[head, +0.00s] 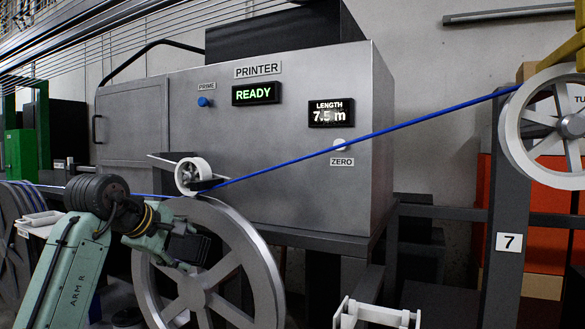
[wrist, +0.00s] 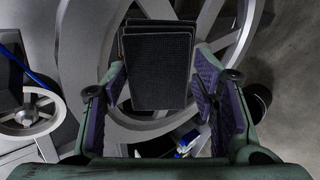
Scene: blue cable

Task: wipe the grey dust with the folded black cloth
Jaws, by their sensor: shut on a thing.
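The folded black cloth (wrist: 157,65) is a dark ribbed pad between the two fingers of my gripper (wrist: 158,82) in the wrist view. My gripper is shut on it. In the head view my gripper (head: 185,243) is in front of the large grey spoked wheel (head: 243,245), below the printer, with the dark cloth (head: 190,249) at its end. In the wrist view the wheel shows behind the cloth; I cannot tell whether they touch. I cannot make out any grey dust in either view.
A blue cable (head: 290,158) runs from the right pulley (head: 508,120) down past a small white wheel (head: 192,176) above the large wheel. The printer cabinet (head: 290,200) stands behind. A white bracket (head: 375,313) is at lower right. More reels stand at far left.

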